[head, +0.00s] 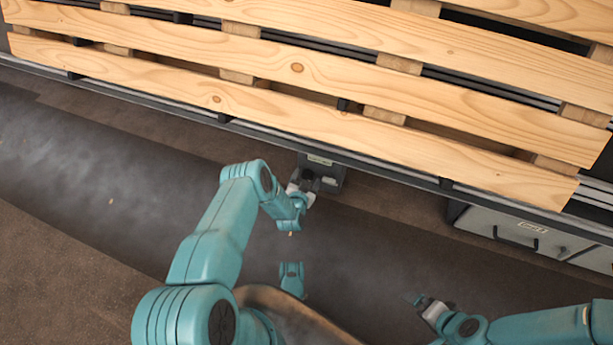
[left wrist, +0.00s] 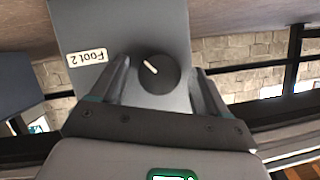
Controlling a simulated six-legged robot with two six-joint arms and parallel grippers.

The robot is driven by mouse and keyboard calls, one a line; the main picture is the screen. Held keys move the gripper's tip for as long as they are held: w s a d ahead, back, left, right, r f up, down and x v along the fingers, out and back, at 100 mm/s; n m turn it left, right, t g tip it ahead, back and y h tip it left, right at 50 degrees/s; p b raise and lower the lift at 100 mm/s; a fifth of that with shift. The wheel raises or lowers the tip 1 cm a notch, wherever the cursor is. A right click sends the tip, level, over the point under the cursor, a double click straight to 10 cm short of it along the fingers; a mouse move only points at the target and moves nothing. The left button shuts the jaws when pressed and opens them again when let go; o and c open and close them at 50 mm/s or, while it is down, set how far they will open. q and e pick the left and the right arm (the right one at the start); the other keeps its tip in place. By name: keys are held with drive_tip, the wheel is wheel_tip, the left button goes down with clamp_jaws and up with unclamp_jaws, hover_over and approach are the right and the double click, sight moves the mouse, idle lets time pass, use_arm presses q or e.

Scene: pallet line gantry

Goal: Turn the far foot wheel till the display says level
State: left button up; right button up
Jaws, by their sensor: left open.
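In the left wrist view a dark round wheel (left wrist: 159,76) with a white pointer mark sits on a grey housing (left wrist: 88,22). The mark points to the upper left. My left gripper (left wrist: 158,67) is open, with one finger on each side of the wheel and a gap showing on both sides. In the head view my left gripper (head: 302,190) is at the dark housing (head: 330,176) under the pallet's near edge and partly covers it. My right gripper (head: 420,301) is low at the right, away from the housing. I see no readable level display.
A wooden slatted pallet (head: 300,68) lies on the dark conveyor frame (head: 400,176) across the top. A grey drawer cabinet (head: 515,232) stands under the frame at the right. The dark floor (head: 110,200) at the left is clear.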

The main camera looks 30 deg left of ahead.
idle(0.3)
use_arm(q)
drive_tip(key=c, duration=1)
drive_tip(key=shift+c, duration=0.3)
